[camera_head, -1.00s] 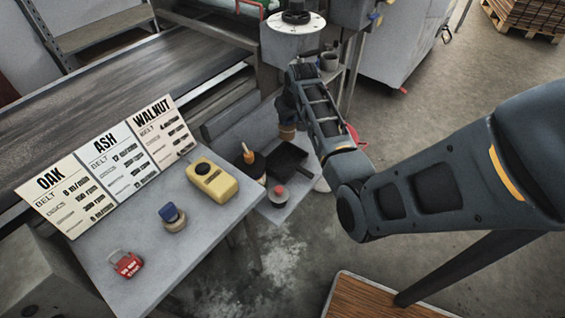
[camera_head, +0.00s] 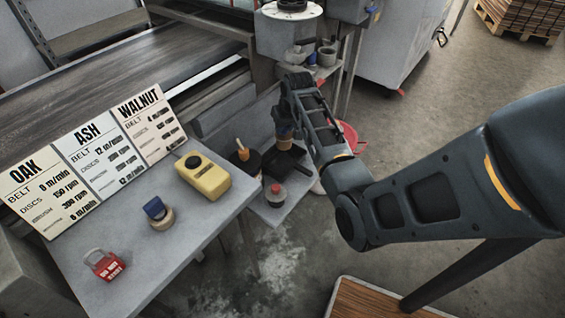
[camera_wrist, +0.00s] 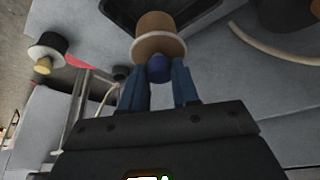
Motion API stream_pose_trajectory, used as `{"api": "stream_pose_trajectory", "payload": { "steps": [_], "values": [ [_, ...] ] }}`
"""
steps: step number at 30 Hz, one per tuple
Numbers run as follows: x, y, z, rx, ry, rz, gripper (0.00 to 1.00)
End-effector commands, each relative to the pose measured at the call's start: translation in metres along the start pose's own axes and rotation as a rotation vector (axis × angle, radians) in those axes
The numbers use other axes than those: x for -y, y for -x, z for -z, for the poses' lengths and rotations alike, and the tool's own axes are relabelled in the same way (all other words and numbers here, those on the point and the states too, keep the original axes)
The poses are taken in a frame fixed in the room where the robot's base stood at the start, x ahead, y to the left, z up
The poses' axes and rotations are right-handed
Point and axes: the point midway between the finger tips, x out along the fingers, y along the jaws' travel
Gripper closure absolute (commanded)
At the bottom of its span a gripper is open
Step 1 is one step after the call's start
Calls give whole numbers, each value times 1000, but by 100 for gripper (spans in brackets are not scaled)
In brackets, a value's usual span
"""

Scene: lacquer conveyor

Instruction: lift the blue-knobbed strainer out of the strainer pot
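The blue-knobbed strainer (camera_head: 285,132) is a tan-brown cylinder with a pale flange. In the wrist view its body (camera_wrist: 156,24) and its blue knob (camera_wrist: 158,68) lie straight ahead, the knob between my blue fingers. My gripper (camera_wrist: 160,82) looks closed on the knob; a thin gap at the right finger is hard to judge. In the head view my gripper (camera_head: 283,117) points down, with the strainer over a dark tray (camera_head: 297,160). No pot wall shows around the strainer's brown body; I cannot tell which vessel is the strainer pot.
A dark pot with an orange handle (camera_head: 242,153) and a red-knobbed jar (camera_head: 275,192) stand beside the tray on the low shelf. The near table holds a yellow block (camera_head: 204,178), another blue-and-tan piece (camera_head: 158,213) and a red padlock (camera_head: 104,265). Signs stand behind.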

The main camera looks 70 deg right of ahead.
Motion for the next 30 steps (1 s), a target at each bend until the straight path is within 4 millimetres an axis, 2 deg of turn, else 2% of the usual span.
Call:
{"api": "stream_pose_trajectory", "payload": {
  "steps": [1, 8, 17, 20, 30],
  "values": [
    [0, 0, 0, 0, 0, 0, 65],
    [0, 0, 0, 0, 0, 0, 43],
    [0, 2, 0, 0, 0, 0, 42],
    [0, 12, 0, -2, 0, 0, 42],
    [0, 64, 0, -1, 0, 0, 42]
  ]
}}
